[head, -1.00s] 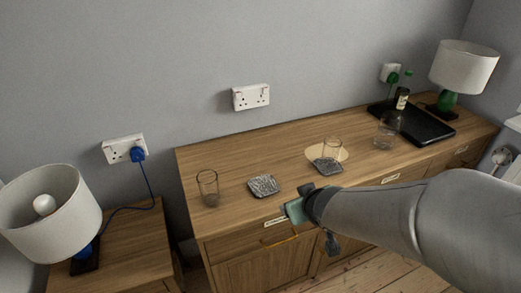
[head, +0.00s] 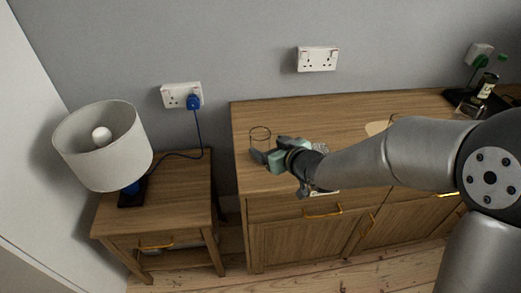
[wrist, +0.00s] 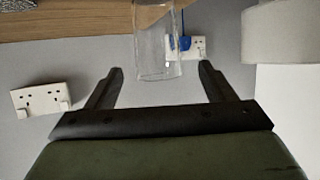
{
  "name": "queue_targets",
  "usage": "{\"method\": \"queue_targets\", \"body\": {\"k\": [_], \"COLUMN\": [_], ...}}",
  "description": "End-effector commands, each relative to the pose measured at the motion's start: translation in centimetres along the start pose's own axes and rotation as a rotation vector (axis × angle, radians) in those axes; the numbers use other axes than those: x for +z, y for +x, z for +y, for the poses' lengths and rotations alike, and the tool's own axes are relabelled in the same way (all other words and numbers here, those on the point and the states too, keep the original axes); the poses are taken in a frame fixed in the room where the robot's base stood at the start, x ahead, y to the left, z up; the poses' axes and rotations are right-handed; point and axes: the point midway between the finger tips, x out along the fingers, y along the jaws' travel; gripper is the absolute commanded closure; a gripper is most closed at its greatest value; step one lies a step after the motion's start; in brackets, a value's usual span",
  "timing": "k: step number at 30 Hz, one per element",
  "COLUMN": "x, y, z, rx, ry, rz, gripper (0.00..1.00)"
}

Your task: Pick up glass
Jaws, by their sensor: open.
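A clear, empty glass (head: 259,136) stands upright on the left end of the wooden sideboard, its lower part hidden behind my gripper (head: 263,156) in the head view. In the wrist view, which is turned upside down, the glass (wrist: 156,38) shows just beyond the fingertips, its rim between them. My gripper (wrist: 161,68) is open and empty, one finger to each side of the glass's line. I cannot tell if either finger touches it.
The sideboard (head: 300,115) has a wall with sockets (head: 317,59) behind it. A white-shaded lamp (head: 103,146) stands on the lower bedside table (head: 175,187) at left. My arm hides the sideboard's middle.

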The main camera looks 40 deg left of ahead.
Motion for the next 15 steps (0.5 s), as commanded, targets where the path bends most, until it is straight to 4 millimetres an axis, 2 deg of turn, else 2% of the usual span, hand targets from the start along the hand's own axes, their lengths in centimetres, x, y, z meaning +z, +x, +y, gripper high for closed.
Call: {"method": "queue_targets", "body": {"k": [8, 15], "x": [0.0, 0.1], "y": [2.2, 5.7], "z": [0.1, 0.2], "rx": [0.0, 0.0], "ry": [0.0, -0.001], "rz": [-0.001, -0.001], "gripper": [0.24, 0.24]}}
